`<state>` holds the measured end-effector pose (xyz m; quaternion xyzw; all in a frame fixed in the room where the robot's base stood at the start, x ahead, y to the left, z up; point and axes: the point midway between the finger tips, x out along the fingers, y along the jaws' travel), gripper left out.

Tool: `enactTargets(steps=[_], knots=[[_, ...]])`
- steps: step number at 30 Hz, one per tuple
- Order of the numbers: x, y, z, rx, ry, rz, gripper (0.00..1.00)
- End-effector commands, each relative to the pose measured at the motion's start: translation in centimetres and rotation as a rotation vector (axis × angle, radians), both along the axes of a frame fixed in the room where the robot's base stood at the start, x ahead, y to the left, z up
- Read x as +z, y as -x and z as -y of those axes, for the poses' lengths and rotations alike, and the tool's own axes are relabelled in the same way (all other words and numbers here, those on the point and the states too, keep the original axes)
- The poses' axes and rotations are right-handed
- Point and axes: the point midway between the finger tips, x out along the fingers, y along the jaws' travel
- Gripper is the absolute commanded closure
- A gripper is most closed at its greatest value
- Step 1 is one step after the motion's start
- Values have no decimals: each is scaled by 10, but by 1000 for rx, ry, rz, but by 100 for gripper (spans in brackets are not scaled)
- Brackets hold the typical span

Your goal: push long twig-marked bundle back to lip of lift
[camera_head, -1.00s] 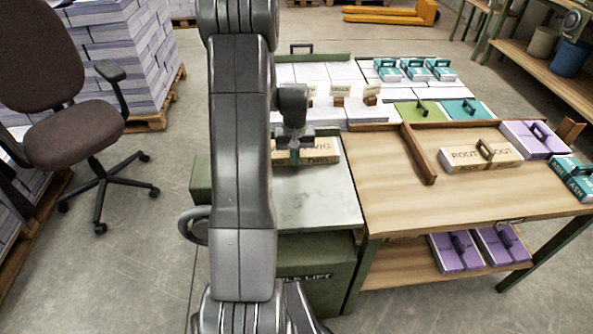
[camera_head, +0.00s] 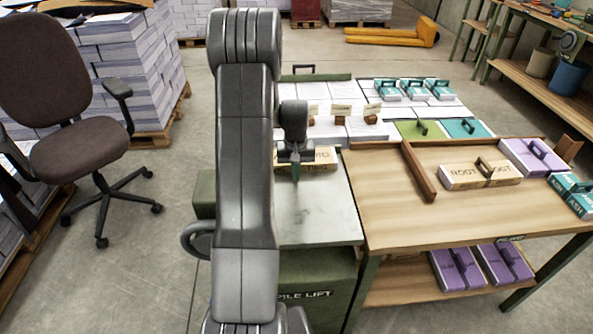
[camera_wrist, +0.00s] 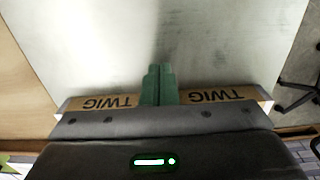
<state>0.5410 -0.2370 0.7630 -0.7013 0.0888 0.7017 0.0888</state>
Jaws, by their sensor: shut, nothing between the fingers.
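The long bundle marked TWIG (camera_head: 323,157) lies across the far end of the pale top of the pile lift (camera_head: 322,212). It has a tan side with dark lettering and is partly hidden by my arm and gripper. In the wrist view the twig-marked bundle (camera_wrist: 212,96) spans the width below the fingers, with TWIG printed on both sides of them. My gripper (camera_head: 295,178) is shut and empty, fingers down at the bundle's near side. The green fingertips (camera_wrist: 158,72) show together in the wrist view. I cannot tell whether they touch the bundle.
A wooden table (camera_head: 385,200) adjoins the lift on the right, with a wooden rail (camera_head: 419,172) and a ROOT bundle (camera_head: 481,174). White stacks with small tagged blocks stand behind the lift. An office chair (camera_head: 75,155) is at left. The lift top's near part is clear.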

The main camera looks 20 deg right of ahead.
Motion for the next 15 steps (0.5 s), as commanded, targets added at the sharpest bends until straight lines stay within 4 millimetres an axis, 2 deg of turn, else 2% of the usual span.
enactTargets(steps=[1, 9, 15], knots=[[0, 3, -2, 1, 0, 0, 100], [59, 2, -2, 0, 1, 4, 100], [89, 2, -2, 0, 1, 3, 100]])
